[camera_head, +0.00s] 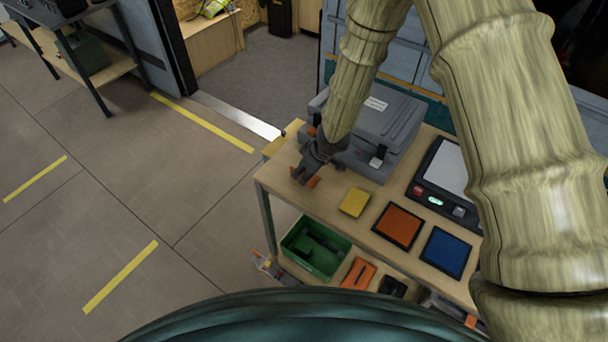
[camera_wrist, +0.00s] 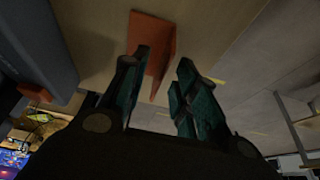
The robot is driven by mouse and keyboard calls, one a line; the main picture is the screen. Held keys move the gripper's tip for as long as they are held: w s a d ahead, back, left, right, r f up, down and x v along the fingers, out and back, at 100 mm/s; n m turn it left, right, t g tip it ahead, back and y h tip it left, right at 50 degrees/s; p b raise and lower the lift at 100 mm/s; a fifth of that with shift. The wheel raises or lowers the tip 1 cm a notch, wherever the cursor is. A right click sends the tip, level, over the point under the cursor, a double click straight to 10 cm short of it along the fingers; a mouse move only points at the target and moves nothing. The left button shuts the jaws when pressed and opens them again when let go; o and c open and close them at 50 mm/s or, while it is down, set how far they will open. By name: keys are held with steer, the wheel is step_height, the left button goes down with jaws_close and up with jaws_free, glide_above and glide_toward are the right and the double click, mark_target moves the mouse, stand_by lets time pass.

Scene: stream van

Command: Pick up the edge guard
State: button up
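The edge guard, an orange angled piece (camera_wrist: 151,42), lies on the wooden table top near its edge in the wrist view. In the head view only a small orange part of it (camera_head: 314,182) shows beside my fingers; the rest is hidden. My gripper (camera_head: 304,174) is low over the table's left end, pointing down. In the wrist view my gripper (camera_wrist: 163,62) has its two dark green fingers apart. The guard shows beyond and between the fingertips, close to the left finger. I cannot tell whether that finger touches it.
A grey case (camera_head: 375,122) stands close behind my gripper. A yellow block (camera_head: 354,202), an orange pad (camera_head: 398,226), a blue pad (camera_head: 446,252) and a scale-like device (camera_head: 445,170) are to the right. A green bin (camera_head: 337,238) sits below.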

steer(key=shift+w+a+f, duration=0.15)
steer(key=shift+w+f, duration=0.05)
steer(key=shift+f, duration=0.3)
steer(key=shift+s+a+f, duration=0.1)
steer(key=shift+a+f, duration=0.05)
steer(key=shift+f, duration=0.2)
steer(key=shift+f, duration=0.1)
jaws_close()
